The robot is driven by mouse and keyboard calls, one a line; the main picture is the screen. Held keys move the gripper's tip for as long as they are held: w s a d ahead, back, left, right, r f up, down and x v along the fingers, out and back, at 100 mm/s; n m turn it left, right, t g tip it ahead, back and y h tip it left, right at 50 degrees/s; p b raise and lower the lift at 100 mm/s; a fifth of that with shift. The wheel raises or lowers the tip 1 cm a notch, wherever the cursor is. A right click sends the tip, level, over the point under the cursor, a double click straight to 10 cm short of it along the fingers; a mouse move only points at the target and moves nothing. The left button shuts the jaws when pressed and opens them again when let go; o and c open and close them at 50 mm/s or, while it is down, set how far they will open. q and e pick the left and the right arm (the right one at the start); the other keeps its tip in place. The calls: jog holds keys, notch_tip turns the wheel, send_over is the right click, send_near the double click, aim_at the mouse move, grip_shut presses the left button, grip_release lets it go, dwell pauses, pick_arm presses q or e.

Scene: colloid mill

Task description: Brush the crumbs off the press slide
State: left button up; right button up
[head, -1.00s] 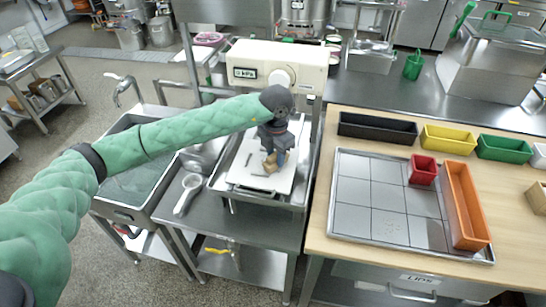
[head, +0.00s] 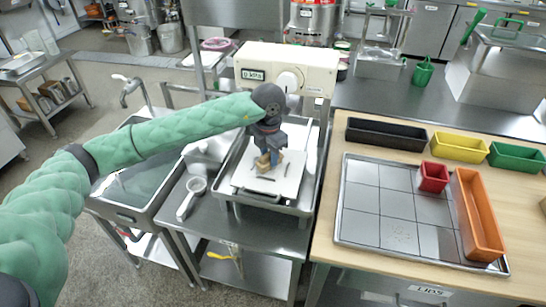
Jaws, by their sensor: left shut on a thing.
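The press slide is a white plate (head: 284,186) under the cream press head with a gauge (head: 287,66), in a metal tray on the steel bench. Several small dark crumbs (head: 288,170) lie on it. My left gripper (head: 267,150) points down over the slide, shut on a brush (head: 265,163) with a tan and blue lower part. The brush's lower end is at or just above the plate; I cannot tell if it touches. The gripper hides part of the slide behind it. My right gripper is out of view.
A white scoop (head: 192,195) lies left of the press, beside a sink (head: 140,185). On the right, a wooden table carries a tiled metal tray (head: 385,205) with a red bin (head: 433,177) and an orange bin (head: 478,215). Black, yellow and green bins stand behind.

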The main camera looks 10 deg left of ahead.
pick_arm(q)
jog(key=shift+a+f+b, duration=0.15)
jog(key=shift+a+b, duration=0.3)
jog(key=shift+a, duration=0.4)
jog(key=shift+w+a, duration=0.1)
jog(key=shift+a, duration=0.3)
grip_shut()
jog(key=shift+a+b, duration=0.5)
jog(key=shift+a, duration=0.05)
jog(key=shift+w+a+b, duration=0.15)
jog(key=shift+w+b, duration=0.25)
jog(key=shift+w, duration=0.05)
jog(key=shift+d+b, duration=0.35)
jog(key=shift+d, duration=0.7)
jog(key=shift+d+r, duration=0.2)
jog(key=shift+d, duration=0.8)
jog(key=shift+d+f+b, duration=0.15)
jog(key=shift+d+b, duration=0.65)
jog(key=shift+d, duration=1.25)
